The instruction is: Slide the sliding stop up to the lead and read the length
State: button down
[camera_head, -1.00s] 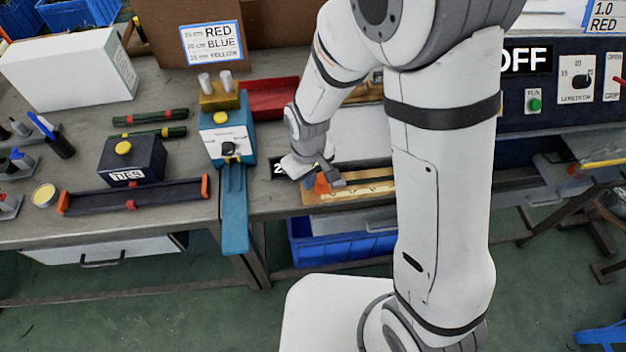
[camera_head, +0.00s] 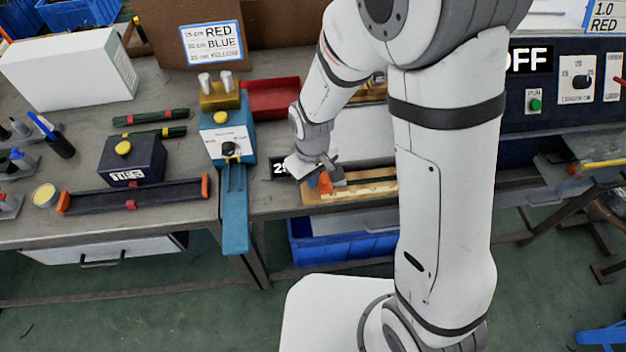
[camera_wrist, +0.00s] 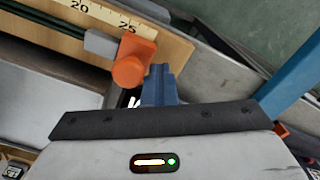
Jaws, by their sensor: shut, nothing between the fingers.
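The sliding stop (camera_wrist: 136,50) is orange with a round knob. In the wrist view it stands at the 25 mark of the wooden measuring board (camera_wrist: 172,46). The dark green lead (camera_wrist: 45,28) lies along the board. Its grey end (camera_wrist: 101,42) is right at the stop's face; I cannot tell whether they touch. My gripper (camera_wrist: 160,72) is shut and empty, just beside the knob. In the head view, my gripper (camera_head: 333,173) is at the orange stop (camera_head: 325,183), near the left end of the board (camera_head: 350,194). The lead is mostly hidden there by my arm.
A black display (camera_head: 281,168), starting with 2, stands left of the board, partly covered. A blue machine with a knob (camera_head: 228,140) and a red tray (camera_head: 272,98) are further left. A blue bin (camera_head: 340,243) sits below the bench edge. A blue bar (camera_wrist: 290,75) passes right of my gripper.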

jog(key=shift+a, duration=0.15)
jog(key=shift+s+a, duration=0.2)
jog(key=shift+a, duration=0.3)
notch_tip(320, 180, up, 7)
jog(key=p, duration=0.5)
dwell(0.5)
notch_tip(320, 180, up, 7)
jog(key=m, duration=0.2)
send_over(332, 185)
jog(key=s+d+r+m+t, duration=0.1)
jog(key=s+d+r+m, duration=0.2)
jog(key=d+r, duration=0.3)
jog(key=s+d+r+m+t, duration=0.1)
jog(key=s+d+r+m, duration=0.2)
jog(key=d, duration=0.6)
notch_tip(332, 185, up, 3)
jog(key=s, duration=0.2)
jog(key=shift+s+m+t, duration=0.3)
jog(key=shift+s+t, duration=0.05)
jog(key=shift+t, duration=0.05)
